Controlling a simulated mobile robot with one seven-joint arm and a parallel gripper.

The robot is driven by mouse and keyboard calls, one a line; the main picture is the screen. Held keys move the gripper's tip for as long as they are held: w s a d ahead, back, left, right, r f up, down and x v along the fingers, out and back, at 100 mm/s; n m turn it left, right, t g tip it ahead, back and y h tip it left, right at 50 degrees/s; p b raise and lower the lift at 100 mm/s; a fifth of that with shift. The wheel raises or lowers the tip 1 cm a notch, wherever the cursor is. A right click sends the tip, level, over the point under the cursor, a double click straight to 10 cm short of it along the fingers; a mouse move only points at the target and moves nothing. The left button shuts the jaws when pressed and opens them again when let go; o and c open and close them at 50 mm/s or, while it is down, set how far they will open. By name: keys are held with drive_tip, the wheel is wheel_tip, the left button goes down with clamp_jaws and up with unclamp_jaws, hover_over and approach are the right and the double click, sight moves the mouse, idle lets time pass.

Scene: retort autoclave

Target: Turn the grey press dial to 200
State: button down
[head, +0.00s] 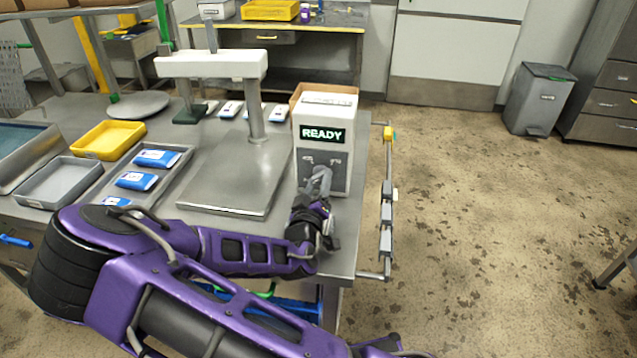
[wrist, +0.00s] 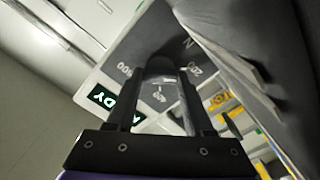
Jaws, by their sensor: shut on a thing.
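The press control box (head: 324,140) is white, stands upright on the bench and shows a lit READY display (head: 322,134). Below the display is a dark grey panel with the press dial; my gripper (head: 318,182) is in front of it and hides most of the dial. In the wrist view the dark grey dial (wrist: 160,68) sits between my two fingers, which are shut on it. I cannot tell which value the dial points to.
A press with a metal plate (head: 225,185) stands left of the box. A tray of blue-and-white packs (head: 137,180) and a yellow tray (head: 108,140) lie farther left. A rail with grey blocks (head: 387,215) runs along the bench's right edge.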

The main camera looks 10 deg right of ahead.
drive_tip(key=shift+n, duration=0.7)
drive_tip(key=shift+c, duration=1.4)
unclamp_jaws()
drive_tip(key=p+v, duration=0.2)
drive_tip(key=v, duration=1.4)
drive_tip(key=shift+r, duration=0.1)
drive_tip(key=shift+s+a, duration=0.25)
drive_tip(key=shift+s, duration=0.45)
